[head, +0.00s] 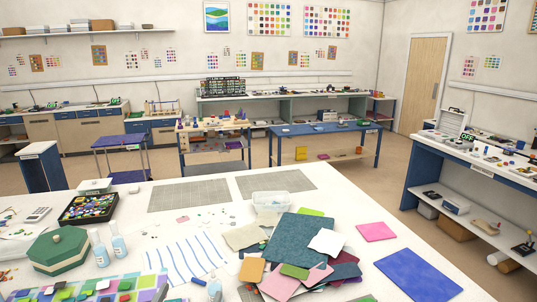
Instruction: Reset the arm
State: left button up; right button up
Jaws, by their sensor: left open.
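The task line names only the arm, and I can make out neither of my arms in the head view. No left or right gripper shows over the white worktable (215,222) or elsewhere in the picture. No gripper is seen touching or holding any of the things on the table.
The worktable holds a green hexagonal box (58,252), clear bottles (119,247), a black bead tray (88,208), a clear tub (271,202) and stacked glass sheets (292,250). A blue sheet (417,276) lies at right. Blue benches (325,131) stand beyond, with open floor between.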

pick_arm(q)
jog(key=s+a+f+g+y, duration=0.1)
jog(key=s+a+f+g, duration=0.1)
jog(key=s+f+g, duration=0.3)
jog(key=s+a+f+n+g+y, duration=0.1)
jog(key=s+a+f+g, duration=0.15)
jog(key=f, duration=0.55)
jog(key=s+a+f+g+y, duration=0.1)
jog(key=s+a+f+g, duration=0.15)
jog(key=s+f, duration=0.3)
jog(key=s+f+m+g, duration=0.1)
jog(key=s+f+g, duration=0.5)
jog(key=s, duration=0.4)
notch_tip(320, 180, down, 36)
jog(key=g+b, duration=0.1)
jog(key=b, duration=0.4)
jog(key=s+a+f+b, duration=0.1)
jog(key=s+f+b, duration=0.1)
jog(key=s+f, duration=0.8)
jog(key=s+a+f+g+b, duration=0.1)
jog(key=s+a+f+b, duration=0.1)
jog(key=s+f, duration=0.8)
notch_tip(320, 180, down, 4)
jog(key=shift+f+m+b, duration=0.15)
jog(key=shift+m+b, duration=0.25)
jog(key=shift+b, duration=0.1)
